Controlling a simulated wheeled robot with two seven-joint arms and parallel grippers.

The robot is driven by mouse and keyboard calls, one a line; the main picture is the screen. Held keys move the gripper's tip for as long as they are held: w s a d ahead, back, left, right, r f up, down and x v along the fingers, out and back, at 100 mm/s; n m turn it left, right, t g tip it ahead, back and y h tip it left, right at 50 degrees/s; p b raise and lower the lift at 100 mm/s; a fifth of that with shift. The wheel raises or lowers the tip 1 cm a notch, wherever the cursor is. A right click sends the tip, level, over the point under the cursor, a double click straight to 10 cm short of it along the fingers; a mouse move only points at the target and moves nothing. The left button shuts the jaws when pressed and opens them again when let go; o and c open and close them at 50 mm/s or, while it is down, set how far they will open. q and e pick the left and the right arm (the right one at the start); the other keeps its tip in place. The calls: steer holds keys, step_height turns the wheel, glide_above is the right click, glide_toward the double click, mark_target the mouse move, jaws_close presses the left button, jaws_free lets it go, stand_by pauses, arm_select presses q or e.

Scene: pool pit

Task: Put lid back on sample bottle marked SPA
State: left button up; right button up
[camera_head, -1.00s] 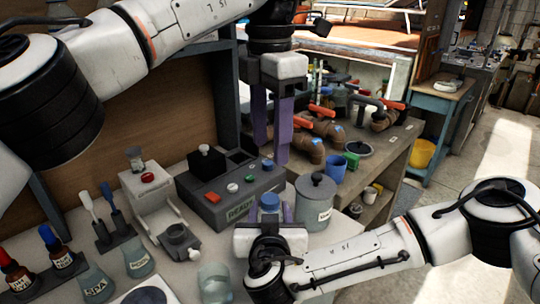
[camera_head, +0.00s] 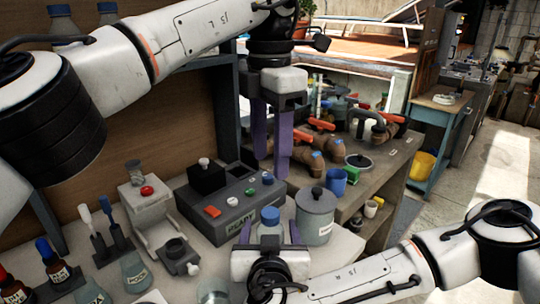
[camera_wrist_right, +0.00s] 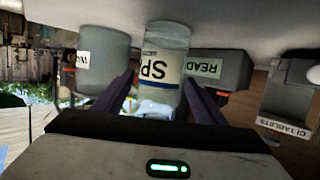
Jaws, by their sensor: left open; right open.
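The SP-labelled sample bottle (camera_wrist_right: 163,68) shows upside down in the right wrist view; its last letter is unclear. In the head view it is a clear bottle with a blue top (camera_head: 270,216); I cannot tell how that top is seated. My right gripper (camera_head: 269,238) is open, with its purple fingers on either side of the bottle; contact is unclear. My left gripper (camera_head: 272,163) is open, pointing down, with nothing visible between its fingers. Its tips are above or behind a small blue round piece (camera_head: 267,178) on the grey READY box. I cannot tell whether that piece is a lid.
The grey READY box (camera_head: 232,212) stands behind the bottle. A lidded grey pot (camera_head: 315,216) is close on the right. Several flasks and droppers fill the bench's left side.

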steer(key=b+v, duration=0.1)
steer(key=v, duration=0.7)
